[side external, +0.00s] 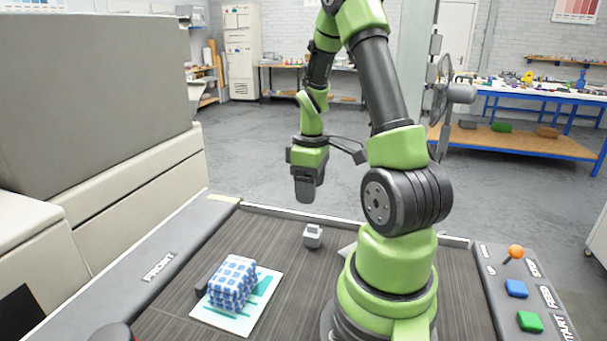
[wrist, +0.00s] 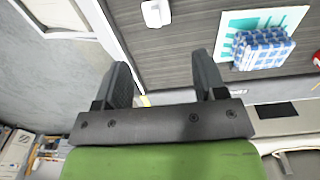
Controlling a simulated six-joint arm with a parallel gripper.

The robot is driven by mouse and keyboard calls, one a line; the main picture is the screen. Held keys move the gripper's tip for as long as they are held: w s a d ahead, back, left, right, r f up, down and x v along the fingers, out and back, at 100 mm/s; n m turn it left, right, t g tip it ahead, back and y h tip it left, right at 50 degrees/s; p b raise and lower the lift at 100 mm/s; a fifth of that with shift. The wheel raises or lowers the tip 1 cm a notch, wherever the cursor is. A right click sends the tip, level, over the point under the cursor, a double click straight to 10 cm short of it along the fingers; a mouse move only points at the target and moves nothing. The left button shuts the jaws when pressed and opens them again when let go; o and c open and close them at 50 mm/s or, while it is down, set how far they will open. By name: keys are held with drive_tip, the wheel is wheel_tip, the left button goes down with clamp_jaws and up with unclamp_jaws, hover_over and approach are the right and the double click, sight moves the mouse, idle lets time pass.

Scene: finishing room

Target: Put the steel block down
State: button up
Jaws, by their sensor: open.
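A small light-grey block (side external: 313,236) with a raised part on top, which looks like the steel block, stands on the dark wood-grain table (side external: 275,265). In the wrist view the pale block (wrist: 156,12) is at the top edge, partly cut off, beyond the fingertips. My gripper (side external: 306,190) hangs above the table's far edge, above and behind the block and apart from it. In the wrist view the two fingers of my gripper (wrist: 162,78) are spread with nothing between them.
A blue-and-white checked bundle (side external: 233,281) sits on a white and teal sheet (side external: 222,318) at the front left. A panel at the right carries an orange-topped lever (side external: 515,252), a blue button (side external: 516,288) and a green button (side external: 530,321). Bare table lies between block and bundle.

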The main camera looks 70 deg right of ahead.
drive_tip(key=w+a+r+m+t, duration=0.2)
drive_tip(key=w+a+r+t, duration=0.15)
drive_tip(key=a+r, duration=0.85)
drive_tip(key=s+a+r+m+t+y, duration=0.1)
drive_tip(key=s+a+r, duration=0.4)
drive_tip(key=a, duration=0.6)
drive_tip(key=shift+s+a+r+m+t+y, duration=0.15)
drive_tip(key=shift+s+r+m+t+y, duration=0.35)
drive_tip(key=shift+t, duration=0.75)
drive_tip(key=shift+w+f, duration=0.15)
drive_tip(key=shift+f, duration=0.05)
